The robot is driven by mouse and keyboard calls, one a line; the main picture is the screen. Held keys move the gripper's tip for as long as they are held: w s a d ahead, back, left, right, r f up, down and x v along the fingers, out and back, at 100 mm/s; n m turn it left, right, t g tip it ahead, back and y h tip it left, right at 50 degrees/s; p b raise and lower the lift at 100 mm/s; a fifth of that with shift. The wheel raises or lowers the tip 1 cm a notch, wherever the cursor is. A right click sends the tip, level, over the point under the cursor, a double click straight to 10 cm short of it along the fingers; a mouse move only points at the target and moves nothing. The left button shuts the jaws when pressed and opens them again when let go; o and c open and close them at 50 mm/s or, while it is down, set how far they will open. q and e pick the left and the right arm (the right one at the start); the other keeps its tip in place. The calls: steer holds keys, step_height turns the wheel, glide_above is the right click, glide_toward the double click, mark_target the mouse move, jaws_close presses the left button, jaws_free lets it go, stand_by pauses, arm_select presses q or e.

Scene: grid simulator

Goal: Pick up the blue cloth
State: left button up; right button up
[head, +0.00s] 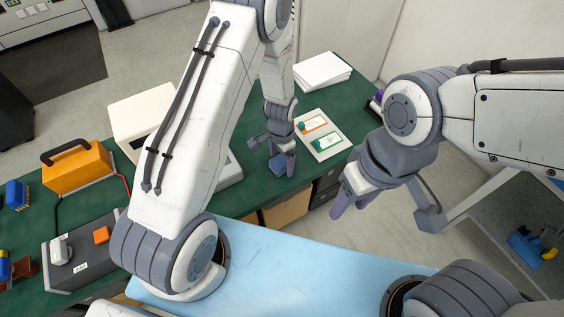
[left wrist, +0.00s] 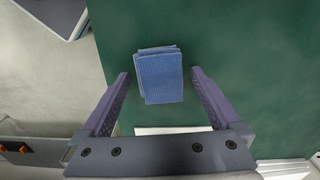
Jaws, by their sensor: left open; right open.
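The blue cloth (left wrist: 160,78) is a small folded stack lying on the green tabletop. In the head view the cloth (head: 278,166) is partly hidden by my left gripper (head: 273,155). The left gripper is open above the cloth. In the left wrist view its purple fingers (left wrist: 159,76) stand on either side of the cloth, with a gap on both sides. I cannot tell how high the fingertips are above the table. My right gripper (head: 385,210) is open and empty, to the right of the table and away from the cloth.
A white tray (head: 335,153) with orange and green labelled items lies right of the cloth. A white stack (head: 322,70) is behind it. A white box (head: 138,112), an orange case (head: 75,166) and a dark box (head: 85,260) stand on the left. Green table is clear around the cloth.

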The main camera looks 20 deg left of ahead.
mark_target(282, 161)
arm_select(q)
steer(key=shift+f, duration=0.2)
steer(key=c, duration=1.4)
steer(key=shift+r, duration=0.2)
steer(key=shift+c, duration=0.2)
step_height(282, 161, up, 4)
steer(key=shift+b, duration=0.45)
steer(key=s+d+r+b, duration=0.1)
steer(key=s+d+r, duration=0.5)
steer(key=s+d, duration=0.2)
steer(key=shift+d+r, duration=0.25)
steer(key=shift+r, duration=0.1)
